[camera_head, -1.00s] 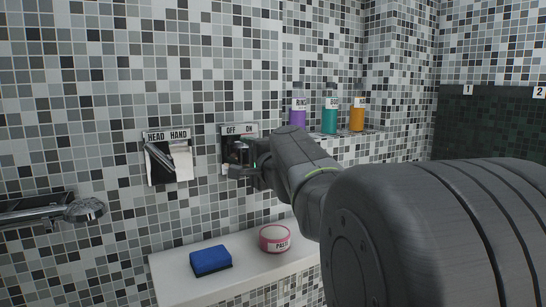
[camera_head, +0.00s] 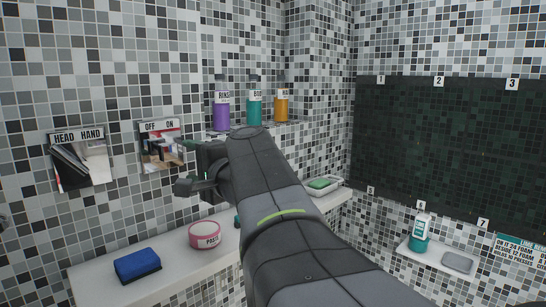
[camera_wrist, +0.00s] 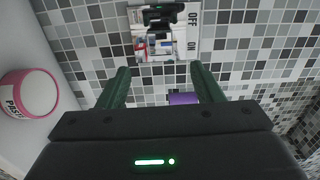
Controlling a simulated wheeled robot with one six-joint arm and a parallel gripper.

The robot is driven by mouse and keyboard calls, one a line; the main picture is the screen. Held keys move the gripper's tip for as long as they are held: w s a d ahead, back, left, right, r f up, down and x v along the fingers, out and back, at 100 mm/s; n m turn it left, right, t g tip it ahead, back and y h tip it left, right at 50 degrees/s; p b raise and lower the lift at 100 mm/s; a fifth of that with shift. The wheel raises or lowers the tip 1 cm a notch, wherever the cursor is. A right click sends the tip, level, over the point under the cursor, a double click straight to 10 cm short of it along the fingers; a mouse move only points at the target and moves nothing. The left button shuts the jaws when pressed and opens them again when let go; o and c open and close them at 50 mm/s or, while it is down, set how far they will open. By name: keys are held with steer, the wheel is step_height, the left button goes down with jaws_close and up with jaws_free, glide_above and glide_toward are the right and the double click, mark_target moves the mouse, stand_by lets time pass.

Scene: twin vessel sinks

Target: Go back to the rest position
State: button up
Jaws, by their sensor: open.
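My gripper (camera_head: 187,165) is open and empty, in front of the tiled wall. In the wrist view its two green fingers (camera_wrist: 160,72) are spread apart with nothing held between them. The OFF/ON wall control (camera_head: 161,152) is just beyond the fingers, and a gap shows between them in the wrist view, where the control's panel (camera_wrist: 160,35) lies past the tips. The HEAD/HAND control (camera_head: 80,160) is to the left, clear of my gripper. My forearm reaches in from the lower right and hides part of the ledge.
A ledge (camera_head: 95,285) holds a blue sponge (camera_head: 137,265) and a pink jar (camera_head: 205,235) below my gripper. Purple (camera_head: 221,116), teal (camera_head: 254,110) and orange (camera_head: 281,105) bottles stand on a shelf behind my arm. A dark panel (camera_head: 440,140) and a soap shelf (camera_head: 432,259) are at right.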

mark_target(171, 153)
steer(key=shift+s, duration=0.1)
stand_by(0.3)
steer(key=x, duration=1.2)
steer(key=shift+d, duration=0.15)
